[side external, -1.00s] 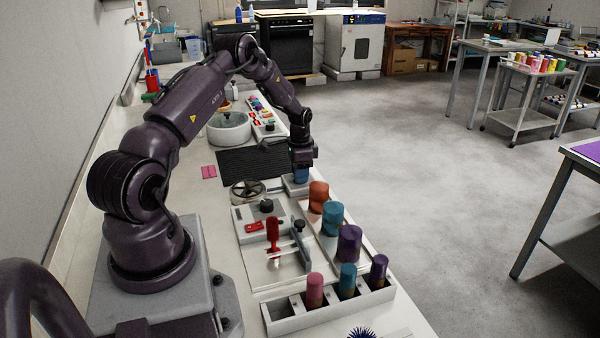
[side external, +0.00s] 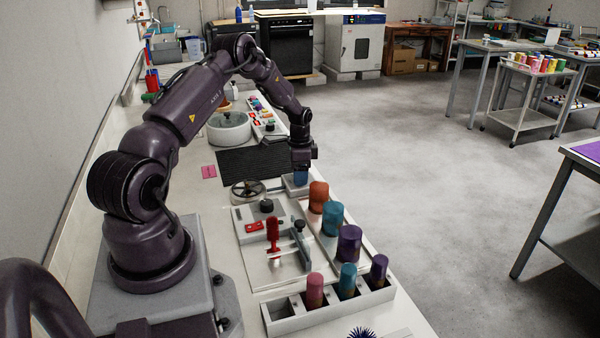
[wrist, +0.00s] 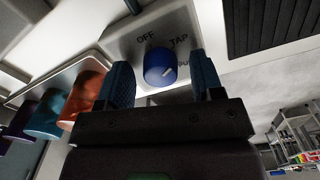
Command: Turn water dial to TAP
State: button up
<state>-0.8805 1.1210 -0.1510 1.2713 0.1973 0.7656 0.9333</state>
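The water dial (wrist: 158,66) is a round blue knob with a white pointer line, on a pale panel (wrist: 118,42). The panel is lettered OFF, TAP and a partly hidden word starting "PU". The white line is on the knob's lower right, on the side of the "PU" lettering and not in line with TAP. My gripper (wrist: 161,74) is open, with one blue finger left of the dial and one right of it. Gaps show on both sides in the wrist view; contact cannot be seen. In the side view my gripper (side external: 300,177) points down over the panel, hiding the dial.
Orange (side external: 318,197), teal (side external: 332,218) and purple (side external: 349,243) jars stand in a row near the panel. A dark ribbed mat (side external: 250,162) lies behind it. A round wheel-like item (side external: 247,190) is to the left. Open floor lies right of the bench.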

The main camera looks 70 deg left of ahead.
notch_tip(320, 180, up, 13)
dwell(0.7)
dwell(0.3)
jog(key=s+d+r+n+t, duration=0.1)
jog(key=s+d+r, duration=0.4)
jog(key=d, duration=0.7)
jog(key=s+d+r+n+t, duration=0.1)
jog(key=s+d+r+t, duration=0.1)
jog(key=s+d+r, duration=0.3)
jog(key=s+d+r+n+t, duration=0.1)
jog(key=s+d+r, duration=0.5)
jog(key=d, duration=1.3)
notch_tip(320, 180, up, 3)
jog(key=shift+r+t, duration=0.2)
jog(key=shift+t, duration=0.6)
